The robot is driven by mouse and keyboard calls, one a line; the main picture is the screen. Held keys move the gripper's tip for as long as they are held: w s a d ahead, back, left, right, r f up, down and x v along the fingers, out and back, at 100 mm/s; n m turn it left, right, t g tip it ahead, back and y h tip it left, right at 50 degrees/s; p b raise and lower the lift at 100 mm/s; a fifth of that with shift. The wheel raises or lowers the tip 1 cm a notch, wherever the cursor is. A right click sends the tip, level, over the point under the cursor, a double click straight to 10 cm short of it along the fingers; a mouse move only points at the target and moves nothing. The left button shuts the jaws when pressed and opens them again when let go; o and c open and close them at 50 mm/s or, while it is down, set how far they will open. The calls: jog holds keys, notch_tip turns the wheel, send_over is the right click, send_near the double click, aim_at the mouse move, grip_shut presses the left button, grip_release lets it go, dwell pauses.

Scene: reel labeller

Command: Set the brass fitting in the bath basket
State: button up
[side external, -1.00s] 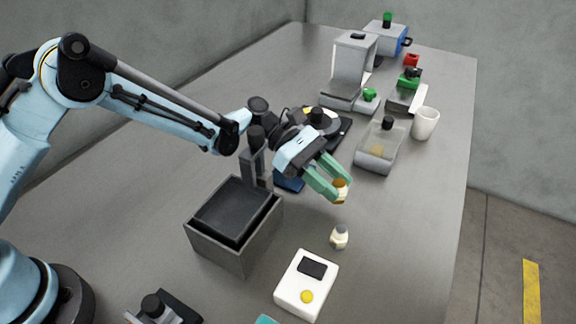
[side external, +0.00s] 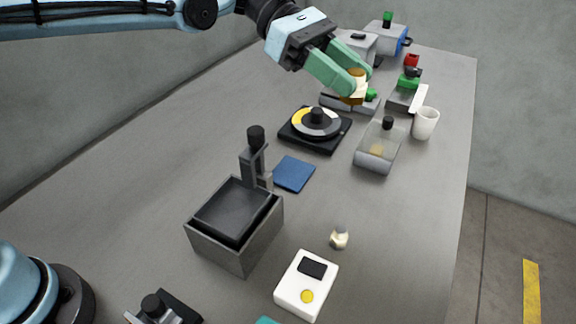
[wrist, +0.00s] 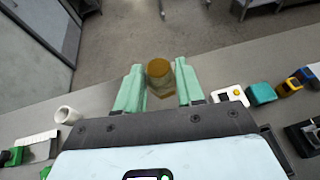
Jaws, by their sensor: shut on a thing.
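The brass fitting (side external: 355,91), golden brown with a paler part, is held between the green fingers of my gripper (side external: 361,80), high above the back of the table. In the wrist view the fitting (wrist: 158,73) sits between the two fingertips (wrist: 160,84), its round end facing away. The bath is an open grey box (side external: 240,257) at front left, well away from my gripper. A dark basket (side external: 236,204) sits in it, with an upright post and black knob behind.
A turntable (side external: 316,124), a blue pad (side external: 294,174), a clear lidded box (side external: 379,150) and a white mug (side external: 425,123) stand mid-table. A small cream piece (side external: 339,238) and a white device (side external: 306,284) are in front. Left of the bath is bare table.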

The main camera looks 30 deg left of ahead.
jog(key=s+a+r+n+t, duration=0.1)
jog(key=s+a+r, duration=0.1)
jog(key=s, duration=0.7)
jog(key=s+a+r+n+t, duration=0.1)
jog(key=s+a+r, duration=0.15)
jog(key=s, duration=0.55)
jog(key=s+a+f+n+t, duration=0.1)
jog(key=s+a+f+t, duration=0.1)
jog(key=s+f, duration=0.5)
send_over(223, 211)
jog(key=shift+f, duration=7.2)
grip_shut()
